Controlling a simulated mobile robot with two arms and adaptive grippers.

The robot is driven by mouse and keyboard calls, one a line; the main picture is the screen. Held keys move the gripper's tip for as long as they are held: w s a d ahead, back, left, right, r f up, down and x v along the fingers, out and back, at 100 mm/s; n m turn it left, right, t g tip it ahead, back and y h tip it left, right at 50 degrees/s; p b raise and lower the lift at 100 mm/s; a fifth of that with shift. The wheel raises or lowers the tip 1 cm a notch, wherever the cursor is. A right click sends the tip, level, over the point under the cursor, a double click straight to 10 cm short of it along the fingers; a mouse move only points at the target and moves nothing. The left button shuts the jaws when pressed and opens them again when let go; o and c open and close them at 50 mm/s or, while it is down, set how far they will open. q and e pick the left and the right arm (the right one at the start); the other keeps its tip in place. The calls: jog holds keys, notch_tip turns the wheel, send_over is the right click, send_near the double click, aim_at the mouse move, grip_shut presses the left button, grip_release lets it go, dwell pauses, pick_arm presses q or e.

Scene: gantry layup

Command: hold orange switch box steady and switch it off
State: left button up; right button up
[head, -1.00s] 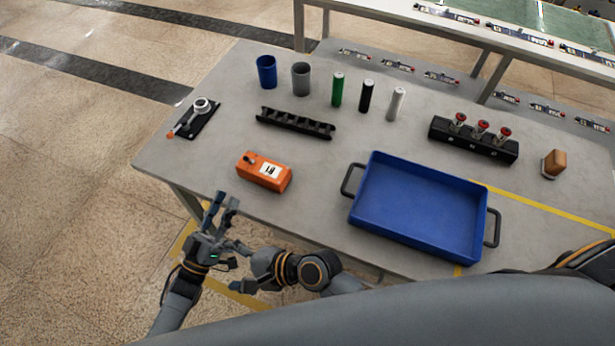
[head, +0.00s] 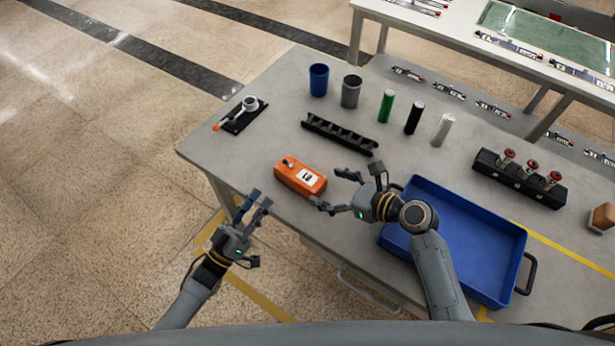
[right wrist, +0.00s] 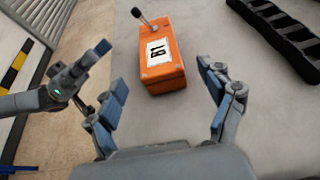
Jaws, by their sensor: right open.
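The orange switch box (head: 301,180) sits on the grey table near its front left edge, with a white label and a small lever on top. It also shows in the right wrist view (right wrist: 163,65), where the metal lever (right wrist: 143,21) stands at its far end. My right gripper (head: 330,191) is open just right of the box, fingers pointing at it, with nothing between them. My left gripper (head: 257,202) is off the table's front edge, left of and nearer than the box. Its fingers are spread apart and empty. Neither gripper appears to touch the box.
A blue tray (head: 513,240) lies under and right of my right arm. A black rack (head: 340,134) lies behind the box. Blue (head: 318,80) and grey (head: 351,91) cups and several cylinders stand further back. Bare table lies left of the box.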

aim_at(299, 176)
jog(key=x, duration=1)
jog(key=shift+f, duration=0.1)
